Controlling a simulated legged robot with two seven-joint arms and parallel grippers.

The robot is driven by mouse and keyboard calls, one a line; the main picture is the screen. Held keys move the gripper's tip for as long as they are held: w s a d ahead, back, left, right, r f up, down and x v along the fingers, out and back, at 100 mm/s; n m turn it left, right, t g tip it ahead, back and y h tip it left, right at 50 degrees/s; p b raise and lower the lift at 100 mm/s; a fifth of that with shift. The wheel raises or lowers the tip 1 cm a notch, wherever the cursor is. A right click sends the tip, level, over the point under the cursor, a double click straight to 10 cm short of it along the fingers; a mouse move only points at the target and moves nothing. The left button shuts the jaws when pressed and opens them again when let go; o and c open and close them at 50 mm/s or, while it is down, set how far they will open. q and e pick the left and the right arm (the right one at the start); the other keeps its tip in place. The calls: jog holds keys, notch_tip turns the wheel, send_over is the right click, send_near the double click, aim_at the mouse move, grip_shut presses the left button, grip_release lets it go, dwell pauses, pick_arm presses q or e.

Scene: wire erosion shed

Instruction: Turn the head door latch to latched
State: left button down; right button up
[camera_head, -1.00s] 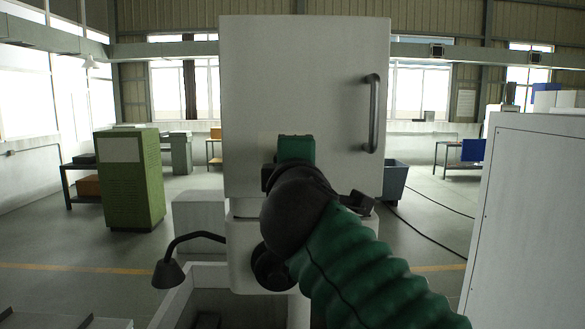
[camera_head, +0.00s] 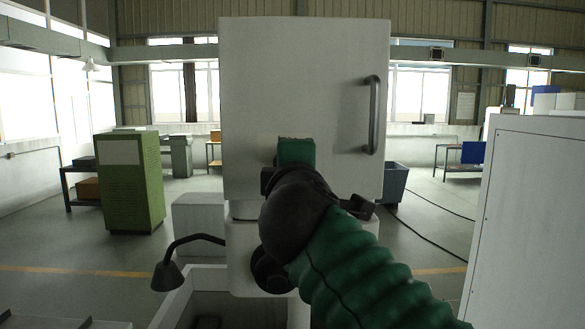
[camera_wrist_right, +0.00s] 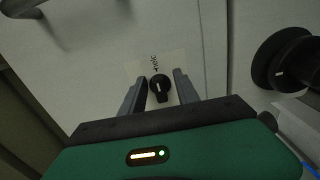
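The head door (camera_head: 290,75) is a large pale panel, facing me and looking closed. The head door latch (camera_wrist_right: 160,87) is a small black knob on a pale label plate, seen in the right wrist view. Small dark marks (camera_wrist_right: 155,62) stand on the plate above it; I cannot read them. My right gripper (camera_wrist_right: 158,80) is open, its two grey fingers on either side of the knob. I cannot tell whether they touch it. In the head view my green and black right arm hides the latch and fingertips. My left gripper is not in view.
A dark bar handle (camera_head: 374,115) is on the door's right side. A round black knob (camera_wrist_right: 285,60) sticks out right of the latch in the wrist view. A black lamp (camera_head: 168,272) on a bent arm is at lower left. A pale cabinet (camera_head: 530,220) stands close on the right.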

jog(key=s+b, duration=0.5)
jog(key=s, duration=1.1)
jog(key=shift+s, duration=0.15)
jog(key=shift+f, duration=0.1)
